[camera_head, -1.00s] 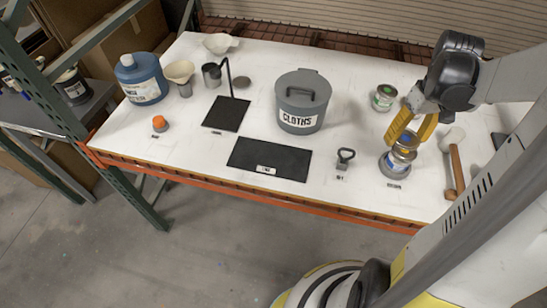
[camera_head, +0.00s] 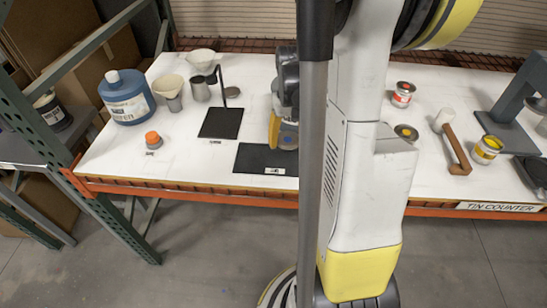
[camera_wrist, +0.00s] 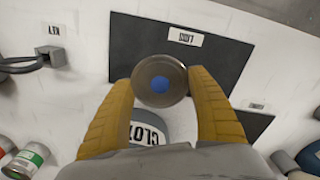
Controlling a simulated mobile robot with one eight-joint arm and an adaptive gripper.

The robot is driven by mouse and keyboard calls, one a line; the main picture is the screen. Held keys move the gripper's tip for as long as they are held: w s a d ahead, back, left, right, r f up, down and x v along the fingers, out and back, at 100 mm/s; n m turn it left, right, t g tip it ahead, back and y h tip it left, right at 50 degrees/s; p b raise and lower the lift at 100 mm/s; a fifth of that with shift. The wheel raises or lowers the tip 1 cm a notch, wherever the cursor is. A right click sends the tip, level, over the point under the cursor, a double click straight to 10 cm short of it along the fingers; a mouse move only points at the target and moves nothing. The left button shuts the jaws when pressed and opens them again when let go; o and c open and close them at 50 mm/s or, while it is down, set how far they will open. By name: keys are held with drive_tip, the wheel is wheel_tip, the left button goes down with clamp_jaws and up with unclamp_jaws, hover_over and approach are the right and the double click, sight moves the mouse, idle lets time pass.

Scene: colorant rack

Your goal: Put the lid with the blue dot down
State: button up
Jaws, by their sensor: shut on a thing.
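The lid with the blue dot (camera_wrist: 160,82) is a round metal disc held between the two yellow fingers of my gripper (camera_wrist: 160,88). Its blue dot faces the wrist camera. In the head view my gripper (camera_head: 278,132) and the lid (camera_head: 288,140) are above the black mat (camera_head: 250,160), partly hidden by my arm. In the wrist view the lid overlaps the black mat (camera_wrist: 135,45), which bears a label reading LIDS (camera_wrist: 186,37). I cannot tell from the wrist view how high the lid is above the mat.
The grey cloths bin (camera_wrist: 150,130) shows beyond my fingers in the wrist view. The key tool (camera_wrist: 40,62) is at the left there.

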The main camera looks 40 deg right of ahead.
sight(276, 158)
drive_tip(key=w+a+f, duration=0.2)
drive_tip(key=shift+a+b, duration=0.3)
drive_tip(key=shift+f+b, duration=0.8)
drive_tip(key=shift+f, duration=1.2)
drive_tip(key=shift+f, duration=0.15)
drive_tip(key=o, duration=0.7)
drive_tip(key=shift+o, duration=0.2)
